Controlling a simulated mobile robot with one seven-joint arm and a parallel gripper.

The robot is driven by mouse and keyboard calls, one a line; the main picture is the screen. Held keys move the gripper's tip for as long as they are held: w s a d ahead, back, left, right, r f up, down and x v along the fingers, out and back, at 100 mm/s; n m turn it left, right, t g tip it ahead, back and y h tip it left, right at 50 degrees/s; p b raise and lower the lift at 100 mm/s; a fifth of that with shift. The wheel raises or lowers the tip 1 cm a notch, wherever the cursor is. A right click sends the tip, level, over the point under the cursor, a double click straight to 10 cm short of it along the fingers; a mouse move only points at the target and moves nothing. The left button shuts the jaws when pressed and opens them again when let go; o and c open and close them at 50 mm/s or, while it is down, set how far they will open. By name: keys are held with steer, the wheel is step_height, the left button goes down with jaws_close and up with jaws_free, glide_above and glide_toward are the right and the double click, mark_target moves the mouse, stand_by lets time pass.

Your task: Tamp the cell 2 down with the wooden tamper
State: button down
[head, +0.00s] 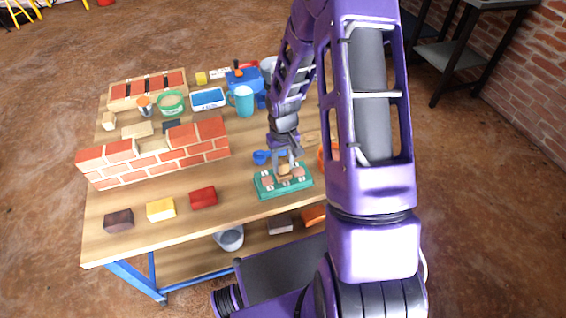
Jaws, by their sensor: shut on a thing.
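A teal tray (265,192) lies near the front right of the wooden table. It has a row of small cells with reddish-brown contents and pale bits; which one is cell 2 I cannot read. My gripper (286,161) points down over the middle of the tray. It is shut on a small wooden piece, seemingly the wooden tamper (285,169), whose lower end is at the middle cell. I cannot tell whether it presses on the contents or hovers just above. The gripper partly hides the tamper and the tray's back edge.
A low brick wall (160,158) stands left of the tray. Dark, yellow and red blocks (203,197) lie along the front. A blue scoop (262,157) and an orange item (323,155) lie close behind the tray. A turquoise mug (243,101) stands further back.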

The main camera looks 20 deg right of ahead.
steer(key=shift+r+p, duration=2.45)
steer(key=shift+r, duration=1.05)
